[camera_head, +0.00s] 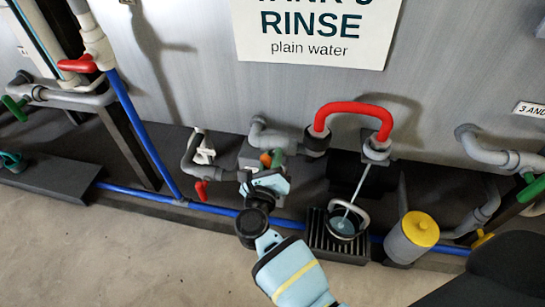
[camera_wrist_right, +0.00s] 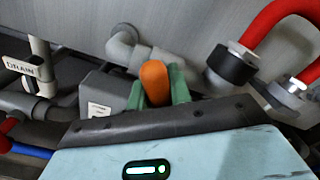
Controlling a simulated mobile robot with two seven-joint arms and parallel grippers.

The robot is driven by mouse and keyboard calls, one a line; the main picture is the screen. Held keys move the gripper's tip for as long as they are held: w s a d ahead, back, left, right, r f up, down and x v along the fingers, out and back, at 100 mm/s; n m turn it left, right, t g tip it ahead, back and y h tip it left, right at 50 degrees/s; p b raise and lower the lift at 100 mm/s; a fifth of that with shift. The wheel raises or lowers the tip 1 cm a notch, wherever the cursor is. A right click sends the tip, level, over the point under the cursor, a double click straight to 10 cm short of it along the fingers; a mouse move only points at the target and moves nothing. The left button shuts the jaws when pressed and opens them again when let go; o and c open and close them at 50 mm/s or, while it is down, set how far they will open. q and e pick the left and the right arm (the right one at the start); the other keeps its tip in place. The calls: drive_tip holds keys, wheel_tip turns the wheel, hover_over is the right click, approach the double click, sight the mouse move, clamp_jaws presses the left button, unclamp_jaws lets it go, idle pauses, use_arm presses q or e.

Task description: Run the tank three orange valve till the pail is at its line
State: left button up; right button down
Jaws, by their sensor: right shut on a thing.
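The orange valve handle (camera_head: 266,158) sits on grey pipework below the tank's RINSE sign (camera_head: 315,25). My right gripper (camera_head: 272,161) is shut on it; in the right wrist view the orange handle (camera_wrist_right: 155,83) stands upright between the green fingers. The pail (camera_head: 343,228) stands on a dark grate under the outlet of the red hose (camera_head: 353,108). A thin pale stream (camera_head: 358,186) runs down from the outlet into the pail, and bluish water shows inside it. The line in the pail cannot be made out. My left gripper is not in view.
A yellow-topped canister (camera_head: 415,235) stands right of the pail. A red-handled drain valve (camera_head: 201,190) is left of my right gripper. A blue pipe (camera_head: 215,208) runs low along the tank. The floor (camera_head: 130,255) in front is clear.

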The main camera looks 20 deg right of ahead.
idle(0.4)
drive_tip(key=c, duration=1.3)
unclamp_jaws()
